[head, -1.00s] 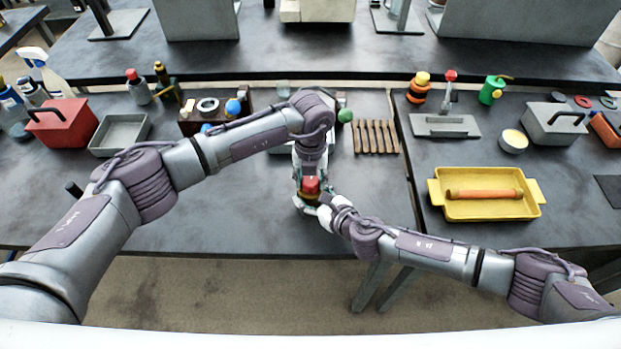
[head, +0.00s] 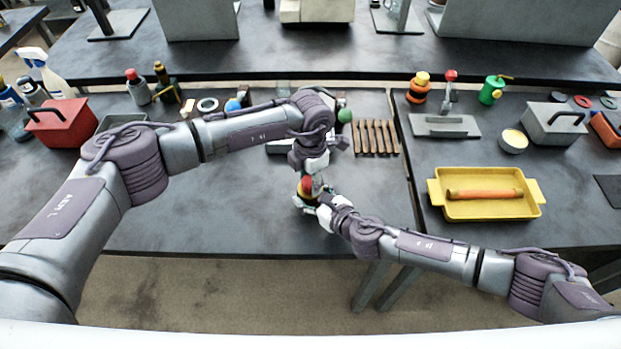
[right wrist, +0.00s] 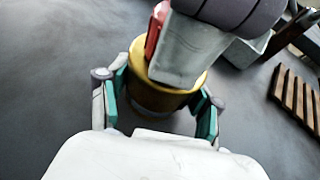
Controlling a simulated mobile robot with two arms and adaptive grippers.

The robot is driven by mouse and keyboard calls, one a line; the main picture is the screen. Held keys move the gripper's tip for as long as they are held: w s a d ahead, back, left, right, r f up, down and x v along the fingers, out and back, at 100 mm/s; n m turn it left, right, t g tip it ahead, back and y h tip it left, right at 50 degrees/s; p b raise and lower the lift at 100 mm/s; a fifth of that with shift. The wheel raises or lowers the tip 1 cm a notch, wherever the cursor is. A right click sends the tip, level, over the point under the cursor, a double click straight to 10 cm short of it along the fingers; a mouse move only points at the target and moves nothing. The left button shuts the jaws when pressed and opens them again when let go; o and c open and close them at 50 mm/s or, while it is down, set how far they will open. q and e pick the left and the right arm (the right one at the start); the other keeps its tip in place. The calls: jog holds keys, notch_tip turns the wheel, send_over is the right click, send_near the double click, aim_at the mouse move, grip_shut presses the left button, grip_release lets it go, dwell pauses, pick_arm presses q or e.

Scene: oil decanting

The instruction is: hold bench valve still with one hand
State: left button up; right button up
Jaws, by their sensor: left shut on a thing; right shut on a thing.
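The bench valve appears as a short brass-yellow cylinder (right wrist: 165,98) with a red top part, upright on the middle of the near bench. In the head view its red part (head: 306,184) shows between my two hands. My right gripper (head: 308,199) is shut around the yellow body from the near right; in the right wrist view its teal-padded fingers (right wrist: 162,108) stand on both sides of it. My left gripper (head: 311,176) reaches down from above and is shut on the red top part. Its grey housing (right wrist: 190,48) hides much of the valve's top; its fingertips are mostly covered.
A yellow tray (head: 490,210) with an orange-brown roller stands to the right. Several brown strips (head: 376,137) lie behind the valve to the right. A red box (head: 62,123) and bottles stand at the left. Bare bench lies left of the valve.

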aim_at(310, 180)
pick_arm(q)
jog(key=shift+m, duration=1.7)
pick_arm(e)
jog(key=shift+f, duration=0.1)
pick_arm(q)
jog(key=shift+r, duration=0.1)
jog(key=o, duration=1.1)
jog(key=shift+o, duration=0.2)
notch_tip(310, 180, up, 12)
